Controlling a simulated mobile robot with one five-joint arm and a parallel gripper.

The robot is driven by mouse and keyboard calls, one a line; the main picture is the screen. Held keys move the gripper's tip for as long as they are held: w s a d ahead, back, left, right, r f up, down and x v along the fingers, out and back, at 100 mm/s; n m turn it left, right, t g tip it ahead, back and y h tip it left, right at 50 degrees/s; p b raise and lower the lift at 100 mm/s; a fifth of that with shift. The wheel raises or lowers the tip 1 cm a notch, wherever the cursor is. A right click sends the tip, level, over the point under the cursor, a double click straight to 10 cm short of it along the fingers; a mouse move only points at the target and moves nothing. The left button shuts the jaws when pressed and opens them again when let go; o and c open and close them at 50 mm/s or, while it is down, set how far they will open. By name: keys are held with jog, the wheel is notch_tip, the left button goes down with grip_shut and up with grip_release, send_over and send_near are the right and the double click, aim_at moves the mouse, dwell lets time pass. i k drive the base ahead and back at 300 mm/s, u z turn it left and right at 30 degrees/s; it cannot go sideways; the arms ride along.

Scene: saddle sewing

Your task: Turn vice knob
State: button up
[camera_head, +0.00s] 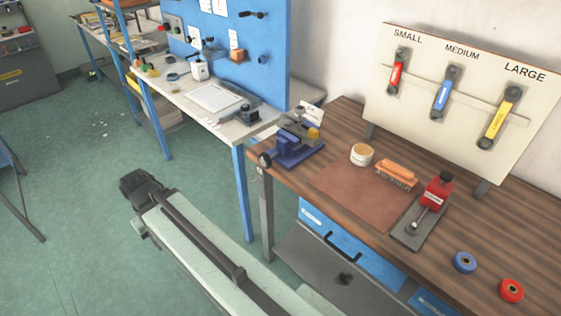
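A blue vice (294,146) stands at the left end of the wooden workbench, near its front edge. Its round dark knob (265,160) sticks out at the lower left, by the bench corner. My pale arm reaches in from the bottom of the view and ends in a dark part (142,187) over the floor, left of the bench. This end is well apart from the vice and its knob. I cannot make out two fingers there, so whether my gripper is open or shut does not show.
The wooden bench (530,220) holds a leather sheet (365,197), a round tub (361,155), a brush (396,175), a red-handled tool (437,192) and blue (465,262) and red (511,290) rings. A wrench board (455,95) stands behind. Green floor (80,220) is open at left.

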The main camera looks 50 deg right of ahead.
aim_at(265, 160)
jog(key=z, duration=0.9)
jog(key=k, duration=0.45)
jog(key=u, duration=1.35)
jog(key=k, duration=0.9)
jog(key=u, duration=0.45)
jog(key=i, duration=1.05)
jog(key=u, duration=0.05)
